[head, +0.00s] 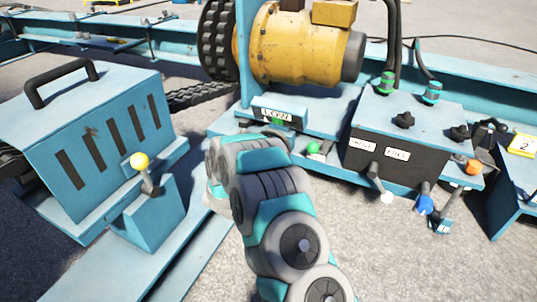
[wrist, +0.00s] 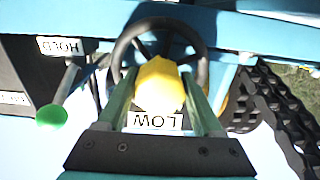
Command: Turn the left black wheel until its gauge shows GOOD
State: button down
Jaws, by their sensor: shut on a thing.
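A black wheel (wrist: 203,62) shows in the wrist view, with a yellow knob (wrist: 158,85) in front of it. My gripper (wrist: 158,88) has its green fingers on both sides of the yellow knob and is shut on it. A gauge plate (wrist: 155,121) by the fingers reads LOW, upside down in this view. In the head view the LOW gauge (head: 278,114) sits on the blue frame, just above my gripper (head: 276,124). My arm hides the wheel there, and most of the gripper too.
A green-ball lever (head: 313,148) stands just right of my gripper; in the wrist view it is beside a HOLD label (wrist: 62,46). A control box (head: 400,125) with levers stands right. A yellow motor (head: 300,45) and chain (wrist: 280,105) are close by.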

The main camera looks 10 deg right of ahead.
jog(key=shift+c, duration=0.2)
grip_release()
jog(key=v, duration=0.8)
jog(key=shift+p, duration=0.4)
jog(key=shift+w+r, duration=0.1)
dwell(0.9)
